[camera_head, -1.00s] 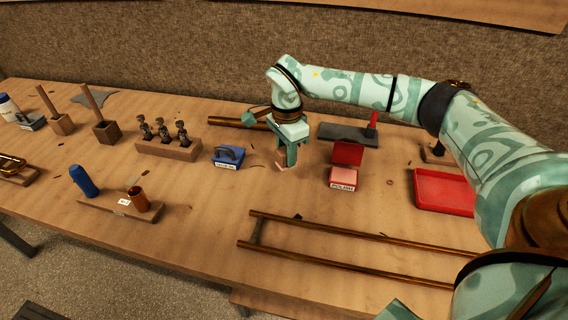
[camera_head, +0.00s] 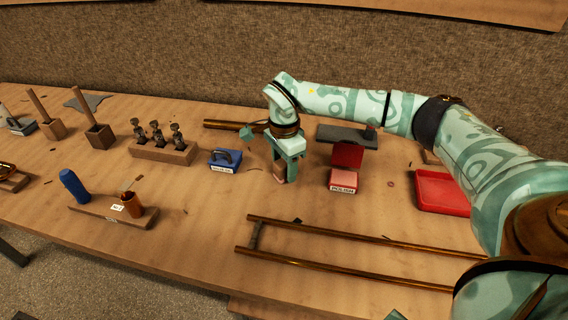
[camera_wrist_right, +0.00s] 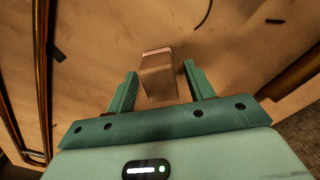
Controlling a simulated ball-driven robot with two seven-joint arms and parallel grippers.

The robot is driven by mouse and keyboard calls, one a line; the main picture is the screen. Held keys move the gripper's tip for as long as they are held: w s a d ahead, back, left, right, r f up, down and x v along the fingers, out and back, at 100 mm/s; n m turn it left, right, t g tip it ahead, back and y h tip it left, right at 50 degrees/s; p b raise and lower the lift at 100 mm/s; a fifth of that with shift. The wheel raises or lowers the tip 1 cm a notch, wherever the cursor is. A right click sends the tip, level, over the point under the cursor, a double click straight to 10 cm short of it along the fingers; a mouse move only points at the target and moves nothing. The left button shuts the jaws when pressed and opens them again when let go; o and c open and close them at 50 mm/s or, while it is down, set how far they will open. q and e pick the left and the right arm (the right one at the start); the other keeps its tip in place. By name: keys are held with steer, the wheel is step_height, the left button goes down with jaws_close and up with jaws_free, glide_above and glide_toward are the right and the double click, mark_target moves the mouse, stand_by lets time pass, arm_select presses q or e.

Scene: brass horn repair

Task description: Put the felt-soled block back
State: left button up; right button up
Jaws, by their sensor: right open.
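A small brown block (camera_head: 280,175), likely the felt-soled block, stands at my right gripper (camera_head: 285,172) on the table, right of the blue box. In the right wrist view the block (camera_wrist_right: 158,78) has a pale edge at its far end. My right gripper (camera_wrist_right: 158,90) is open and points down, and a finger stands on each side of the block with gaps between. The fingers partly hide the block in the head view.
A blue box (camera_head: 225,160) is left of the gripper, and an open red polish box (camera_head: 344,179) is right. A red tray (camera_head: 443,193) stands farther right. Brass tubes (camera_head: 340,265) lie in front. A wooden rack (camera_head: 163,152) with several dark parts stands left.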

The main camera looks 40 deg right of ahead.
mark_target(284, 162)
arm_select(q)
steer(key=shift+t, duration=0.3)
steer(key=r+p, duration=0.1)
steer(key=w+r+p, duration=0.1)
steer(key=p, duration=0.1)
steer(key=r+p, duration=0.1)
steer(key=r, duration=0.1)
steer(key=shift+w+r+p, duration=0.1)
steer(key=shift+w+p, duration=0.25)
steer(key=shift+w, duration=0.05)
arm_select(e)
step_height(284, 162, up, 12)
steer(key=shift+r, duration=0.15)
